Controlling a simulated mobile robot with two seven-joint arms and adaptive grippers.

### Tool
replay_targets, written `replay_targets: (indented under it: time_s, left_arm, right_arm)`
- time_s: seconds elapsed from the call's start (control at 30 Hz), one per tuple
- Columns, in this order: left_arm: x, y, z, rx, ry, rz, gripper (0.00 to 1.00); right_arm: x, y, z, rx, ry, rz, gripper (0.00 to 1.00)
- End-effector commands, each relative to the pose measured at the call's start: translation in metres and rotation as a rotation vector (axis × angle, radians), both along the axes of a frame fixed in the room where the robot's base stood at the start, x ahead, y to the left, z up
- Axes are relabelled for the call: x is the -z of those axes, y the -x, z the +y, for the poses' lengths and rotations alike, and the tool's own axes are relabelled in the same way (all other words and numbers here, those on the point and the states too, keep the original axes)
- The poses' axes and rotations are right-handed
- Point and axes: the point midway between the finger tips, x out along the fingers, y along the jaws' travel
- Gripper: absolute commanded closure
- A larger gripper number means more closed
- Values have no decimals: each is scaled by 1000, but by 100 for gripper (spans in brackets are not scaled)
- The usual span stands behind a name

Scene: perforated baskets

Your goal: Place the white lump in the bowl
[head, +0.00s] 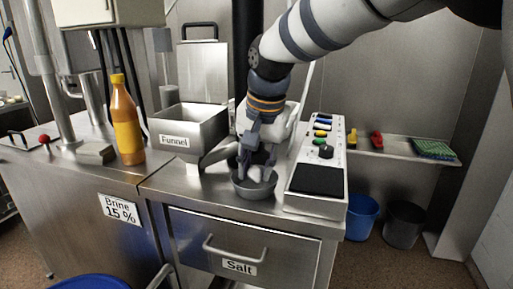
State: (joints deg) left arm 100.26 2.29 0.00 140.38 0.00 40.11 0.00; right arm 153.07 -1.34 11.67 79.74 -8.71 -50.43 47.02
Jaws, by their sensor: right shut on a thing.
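A grey bowl (254,189) stands on the steel counter, above the drawer marked Salt and left of the control panel. My right gripper (257,170) points down from above, with its fingertips at the bowl's opening. It is shut on the white lump (255,174), which shows between the fingers at or just inside the bowl's rim. I cannot tell whether the lump touches the bowl's bottom. The fingers partly hide the lump and the bowl's back rim. My left gripper is not in view.
A steel funnel box (188,130) stands left of the bowl, and an orange bottle (127,122) farther left. A control panel with buttons (319,168) stands close on the right. A blue bucket (361,216) and a dark bucket (404,226) are on the floor at right.

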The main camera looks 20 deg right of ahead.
Motion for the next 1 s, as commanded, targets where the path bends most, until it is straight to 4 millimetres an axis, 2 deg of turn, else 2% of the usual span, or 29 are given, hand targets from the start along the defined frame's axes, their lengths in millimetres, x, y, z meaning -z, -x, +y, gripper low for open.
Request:
replay_targets:
  time_s: [0.13, 0.43, 0.47, 0.53, 1.0]
  left_arm:
    - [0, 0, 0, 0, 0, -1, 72]
    - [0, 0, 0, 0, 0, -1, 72]
    - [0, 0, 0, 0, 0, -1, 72]
    - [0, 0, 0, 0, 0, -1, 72]
    - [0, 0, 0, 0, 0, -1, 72]
  right_arm:
    - [9, 0, 0, 0, -1, 1, 98]
    - [11, 0, 0, 0, -1, -1, 98]
    - [11, 0, 0, 0, -1, -1, 65]
    - [11, 0, 0, 0, -1, -1, 50]
    - [10, 0, 0, 0, -1, -1, 49]
